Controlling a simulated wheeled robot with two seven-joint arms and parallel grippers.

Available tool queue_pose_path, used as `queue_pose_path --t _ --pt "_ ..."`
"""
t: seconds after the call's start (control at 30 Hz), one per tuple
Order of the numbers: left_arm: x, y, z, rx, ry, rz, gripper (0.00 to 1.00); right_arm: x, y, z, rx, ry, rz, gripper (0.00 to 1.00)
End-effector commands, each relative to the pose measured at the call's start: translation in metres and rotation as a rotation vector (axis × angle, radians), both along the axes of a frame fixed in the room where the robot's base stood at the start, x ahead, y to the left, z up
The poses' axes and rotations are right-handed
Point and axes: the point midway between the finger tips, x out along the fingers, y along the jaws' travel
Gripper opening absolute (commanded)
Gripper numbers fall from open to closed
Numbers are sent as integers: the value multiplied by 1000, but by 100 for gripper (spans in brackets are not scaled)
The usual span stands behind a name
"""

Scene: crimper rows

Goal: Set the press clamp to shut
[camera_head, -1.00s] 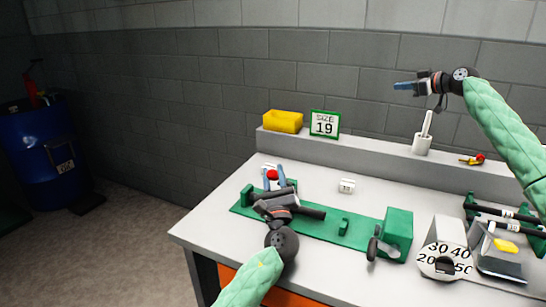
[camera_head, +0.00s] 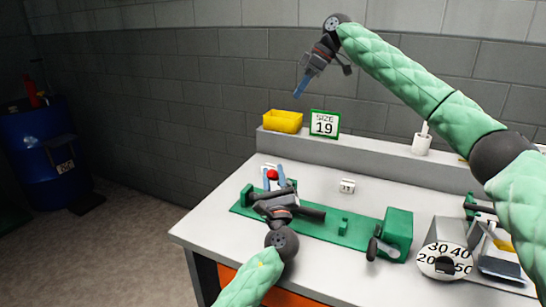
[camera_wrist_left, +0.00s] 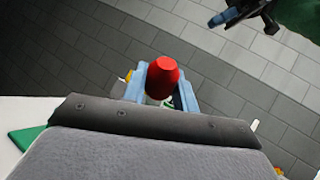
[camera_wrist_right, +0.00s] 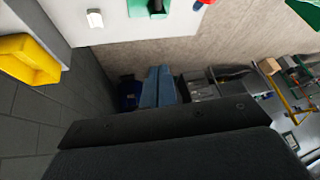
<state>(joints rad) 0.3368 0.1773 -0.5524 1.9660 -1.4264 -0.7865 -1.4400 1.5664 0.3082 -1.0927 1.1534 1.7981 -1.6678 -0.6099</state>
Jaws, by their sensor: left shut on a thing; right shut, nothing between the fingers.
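The long green fixture (camera_head: 343,228), which seems to be the press clamp, lies along the table. My right gripper (camera_head: 298,92) is shut and empty, raised above the back shelf.
A small white numbered block (camera_head: 347,186) sits behind the fixture. A numbered dial (camera_head: 444,261) stands at the right. A blue drum (camera_head: 48,150) is on the floor at far left.

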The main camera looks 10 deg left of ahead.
Motion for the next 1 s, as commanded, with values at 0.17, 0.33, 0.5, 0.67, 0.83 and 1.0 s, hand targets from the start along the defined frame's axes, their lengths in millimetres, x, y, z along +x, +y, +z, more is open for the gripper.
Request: queue_pose_path --t 0.17,0.33,0.5,0.67,0.83,1.0 --pt "0 0 0 0 1 0 0 -44 41 -25 -198 70 74 0" --pt "0 0 0 0 1 0 0 -67 56 -34 -308 98 99 0" --pt "0 0 0 0 1 0 0 -74 60 -42 -341 106 104 0" --pt "0 0 0 0 1 0 0 -78 63 -60 -342 106 105 0" --pt "0 0 0 1 0 1 0 -85 68 -88 -341 106 107 0" --pt "0 0 0 1 0 1 0 -92 73 -117 -342 106 105 0"
